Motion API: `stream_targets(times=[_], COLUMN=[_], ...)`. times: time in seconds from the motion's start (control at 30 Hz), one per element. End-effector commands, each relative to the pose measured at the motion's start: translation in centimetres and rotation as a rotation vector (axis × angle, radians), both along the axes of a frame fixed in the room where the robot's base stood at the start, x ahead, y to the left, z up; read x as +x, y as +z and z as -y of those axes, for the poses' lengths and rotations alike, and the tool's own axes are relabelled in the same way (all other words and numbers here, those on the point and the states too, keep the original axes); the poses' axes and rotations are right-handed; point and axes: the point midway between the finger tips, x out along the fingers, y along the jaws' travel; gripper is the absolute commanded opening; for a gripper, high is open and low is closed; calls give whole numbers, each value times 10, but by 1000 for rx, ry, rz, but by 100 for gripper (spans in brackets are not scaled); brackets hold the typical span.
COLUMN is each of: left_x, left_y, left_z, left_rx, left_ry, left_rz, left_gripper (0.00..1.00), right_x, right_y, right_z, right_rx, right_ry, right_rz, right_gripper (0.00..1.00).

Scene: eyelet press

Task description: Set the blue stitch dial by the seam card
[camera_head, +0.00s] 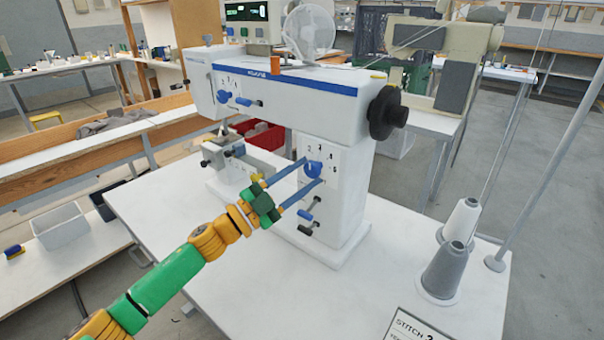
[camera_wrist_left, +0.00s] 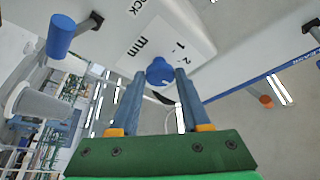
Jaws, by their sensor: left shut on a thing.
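The blue stitch dial (camera_head: 313,168) sits on a white numbered plate on the front of the sewing machine's column. My left gripper (camera_head: 313,170) has its two long blue fingers on either side of the dial and is shut on it. In the left wrist view the dial (camera_wrist_left: 159,72) shows between the fingertips, beside a scale marked "mm". The seam card (camera_head: 408,328) lies on the table at the lower edge of the head view, cut off; "STITCH 2" can be read, and the rest is out of frame. My right gripper is not in view.
A blue lever (camera_head: 310,207) and a dark lever (camera_head: 309,229) stick out below the dial. Another blue knob (camera_head: 224,97) is on the machine's head. A grey thread cone (camera_head: 444,270) and a white cone (camera_head: 461,221) stand at the right.

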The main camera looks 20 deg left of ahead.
Motion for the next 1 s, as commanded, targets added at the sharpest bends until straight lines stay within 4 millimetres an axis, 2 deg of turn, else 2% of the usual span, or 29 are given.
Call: stream_targets(times=[0.57,0.6,0.7,1.0], left_x=[0,0,0,-1], left_y=[1,1,1,-1], left_z=[-1,-1,-1,-1], left_rx=[33,33,33,33], left_ry=[1,1,1,1], left_rz=[14,14,14,12], left_gripper=[0,49,76,76], right_x=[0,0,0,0], right_y=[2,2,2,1], right_z=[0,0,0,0], right_rx=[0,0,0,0], right_ry=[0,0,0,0], right_rz=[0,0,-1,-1], right_gripper=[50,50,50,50])
